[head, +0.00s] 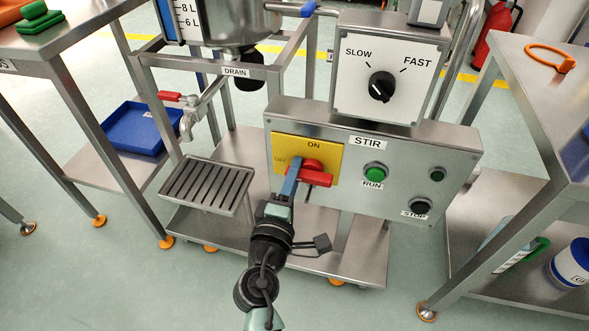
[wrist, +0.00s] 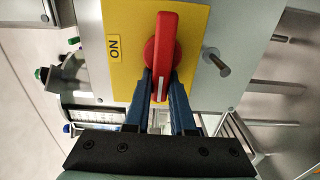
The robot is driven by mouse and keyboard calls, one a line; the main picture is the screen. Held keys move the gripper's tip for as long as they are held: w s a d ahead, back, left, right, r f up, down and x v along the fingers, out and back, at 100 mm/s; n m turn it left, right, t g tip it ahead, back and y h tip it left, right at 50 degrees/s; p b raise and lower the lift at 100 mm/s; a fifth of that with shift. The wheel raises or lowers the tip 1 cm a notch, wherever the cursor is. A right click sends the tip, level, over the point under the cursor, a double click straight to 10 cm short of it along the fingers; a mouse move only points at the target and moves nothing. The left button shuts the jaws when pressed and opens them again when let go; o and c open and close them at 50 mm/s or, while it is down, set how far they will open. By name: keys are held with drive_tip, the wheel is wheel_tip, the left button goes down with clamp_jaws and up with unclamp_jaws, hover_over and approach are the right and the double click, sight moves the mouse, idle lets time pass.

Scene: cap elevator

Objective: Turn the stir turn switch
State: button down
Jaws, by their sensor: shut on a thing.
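The stir switch is a red handle (head: 316,179) on a yellow plate (head: 329,152) marked ON at the top and OFF at the left, on the grey STIR panel. In the wrist view my gripper (wrist: 160,88) is shut on the handle, one finger on each side.
The green RUN button (head: 375,171), the black STOP button (head: 420,206) and the SLOW/FAST knob (head: 382,87) are right of the switch. A metal peg (wrist: 217,62) sticks out beside the plate. A drain valve (head: 187,118) and slatted tray (head: 208,186) stand at left.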

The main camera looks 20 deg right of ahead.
drive_tip(key=shift+s+d+f+h, duration=0.25)
drive_tip(key=shift+s+d+h, duration=0.05)
drive_tip(key=shift+d, duration=0.25)
drive_tip(key=c, duration=0.8)
unclamp_jaws()
drive_tip(key=shift+o, duration=0.2)
drive_tip(key=shift+r, duration=0.1)
drive_tip(key=shift+a, duration=0.2)
drive_tip(key=shift+s+a, duration=0.1)
drive_tip(key=shift+a, duration=0.05)
drive_tip(key=p+v, duration=0.1)
drive_tip(key=v, duration=1.1)
drive_tip(key=shift+s+r+p, duration=0.2)
drive_tip(key=shift+s+p, duration=0.05)
drive_tip(key=shift+p, duration=0.15)
